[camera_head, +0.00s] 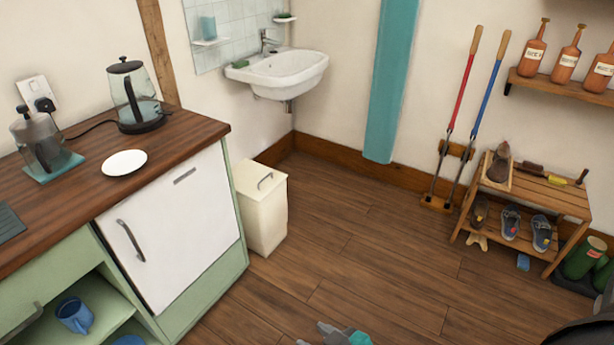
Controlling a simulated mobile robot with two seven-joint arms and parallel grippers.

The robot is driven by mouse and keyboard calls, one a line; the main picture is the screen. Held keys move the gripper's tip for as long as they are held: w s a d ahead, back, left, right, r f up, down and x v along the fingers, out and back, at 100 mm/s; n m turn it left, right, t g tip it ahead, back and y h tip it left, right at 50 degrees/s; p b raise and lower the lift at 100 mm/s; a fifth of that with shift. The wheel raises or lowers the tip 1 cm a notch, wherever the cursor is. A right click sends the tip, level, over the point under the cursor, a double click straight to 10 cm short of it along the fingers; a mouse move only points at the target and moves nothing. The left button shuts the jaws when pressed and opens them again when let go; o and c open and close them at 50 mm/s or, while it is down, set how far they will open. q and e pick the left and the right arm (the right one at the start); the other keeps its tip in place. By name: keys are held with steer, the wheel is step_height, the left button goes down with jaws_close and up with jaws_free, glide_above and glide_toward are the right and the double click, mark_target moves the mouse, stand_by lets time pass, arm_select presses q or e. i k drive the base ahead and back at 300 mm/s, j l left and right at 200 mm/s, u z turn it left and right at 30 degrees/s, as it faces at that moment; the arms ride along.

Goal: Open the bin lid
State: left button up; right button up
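The bin (260,215) is a cream, box-shaped bin on the floor, against the wall at the right end of the counter. A grey and teal part (340,335) at the bottom edge looks like the tip of my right gripper. It is cut off by the frame, so its opening cannot be told. It is well apart from the bin, nearer to me. My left gripper is not in view.
The counter (180,140) with a white door (172,232) stands left of the bin. A sink (285,72) hangs on the wall above and behind it. The wooden floor (345,235) is clear to the bin's right. A shoe rack (535,195) stands at the right.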

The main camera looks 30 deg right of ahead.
mark_target(252, 179)
steer(key=z, duration=0.55)
steer(key=u, duration=0.25)
steer(key=i+l+u, duration=0.1)
steer(key=u, duration=0.25)
steer(key=i+l+u, duration=0.1)
steer(key=u, duration=0.25)
steer(key=l+u, duration=0.35)
steer(key=i+l+u, duration=0.2)
steer(key=l, duration=0.2)
steer(key=i+l+u, duration=0.2)
steer(key=l, duration=0.2)
steer(key=l+u, duration=0.25)
steer(key=l, duration=0.6)
steer(key=i+l, duration=0.1)
steer(key=l, duration=0.7)
steer(key=i+l, duration=0.1)
steer(key=l, duration=0.7)
steer(key=i+l+u, duration=0.1)
steer(key=l, duration=0.75)
